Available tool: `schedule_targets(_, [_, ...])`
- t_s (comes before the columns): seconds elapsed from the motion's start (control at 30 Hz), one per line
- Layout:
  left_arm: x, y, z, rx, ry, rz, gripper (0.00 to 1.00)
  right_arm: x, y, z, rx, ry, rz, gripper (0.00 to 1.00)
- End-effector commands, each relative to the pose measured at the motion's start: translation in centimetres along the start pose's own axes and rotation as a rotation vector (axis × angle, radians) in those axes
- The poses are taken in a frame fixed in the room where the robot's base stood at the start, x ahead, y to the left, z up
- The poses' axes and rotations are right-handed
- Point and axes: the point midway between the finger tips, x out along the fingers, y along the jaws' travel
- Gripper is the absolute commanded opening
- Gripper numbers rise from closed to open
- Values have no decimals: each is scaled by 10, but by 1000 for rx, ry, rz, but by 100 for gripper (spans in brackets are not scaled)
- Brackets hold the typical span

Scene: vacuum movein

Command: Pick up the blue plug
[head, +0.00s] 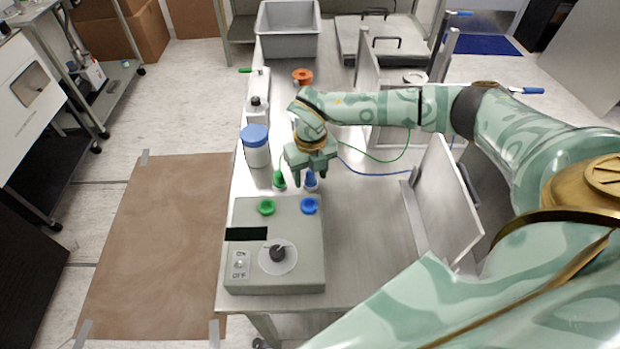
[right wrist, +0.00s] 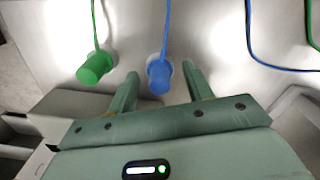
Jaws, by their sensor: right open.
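The blue plug (head: 311,183) is on the metal table behind the grey control box, with a blue cable running from it. It also shows in the right wrist view (right wrist: 159,76). My right gripper (head: 310,175) is open, pointing down over the plug. In the right wrist view my right gripper (right wrist: 160,71) has one finger on each side of the blue plug, with gaps visible to both. The green plug (right wrist: 95,68) is to the left, outside the fingers; it also shows in the head view (head: 279,180). My left gripper is not in view.
The grey control box (head: 303,265) has a green socket (head: 266,207), a blue socket (head: 309,205) and a dial (head: 278,254). A blue-lidded white jar (head: 257,150) stands left of the gripper. An upright metal panel (head: 447,205) stands right. A grey bin (head: 287,45) is farther back.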

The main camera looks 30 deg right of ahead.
Motion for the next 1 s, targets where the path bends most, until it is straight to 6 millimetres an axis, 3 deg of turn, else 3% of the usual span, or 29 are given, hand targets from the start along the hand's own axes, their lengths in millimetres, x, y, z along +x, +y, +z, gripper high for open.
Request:
schedule_targets(0.1, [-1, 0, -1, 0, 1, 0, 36, -1, 0, 0, 0, -1, 0, 48])
schedule_targets(0.27, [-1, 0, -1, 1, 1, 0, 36, -1, 0, 0, 0, -1, 0, 6])
schedule_targets(0.67, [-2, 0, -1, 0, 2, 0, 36, -5, 0, 0, -1, -2, 0, 6])
schedule_targets(0.87, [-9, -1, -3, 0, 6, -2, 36, -32, 0, 1, -2, -5, 1, 6])
schedule_targets(1.0, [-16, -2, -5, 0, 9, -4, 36, -62, -23, -4, 3, -5, -1, 6])
